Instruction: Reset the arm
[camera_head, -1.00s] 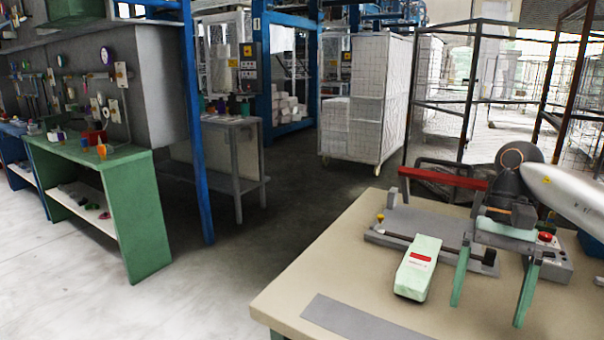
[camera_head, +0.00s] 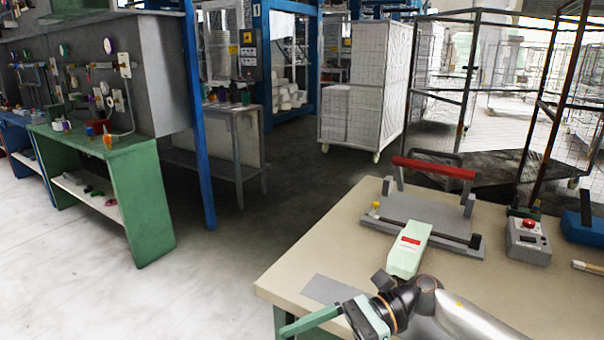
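My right arm comes in from the lower right, low over the near part of the table. Its gripper (camera_head: 312,321) points left at the bottom edge of the picture. My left gripper is out of view.
The beige table (camera_head: 290,275) carries a grey press base (camera_head: 395,212) with a red handle (camera_head: 434,168). A button box (camera_head: 528,240) and blue case (camera_head: 585,225) stand right. A grey strip (camera_head: 330,290) lies near the gripper.

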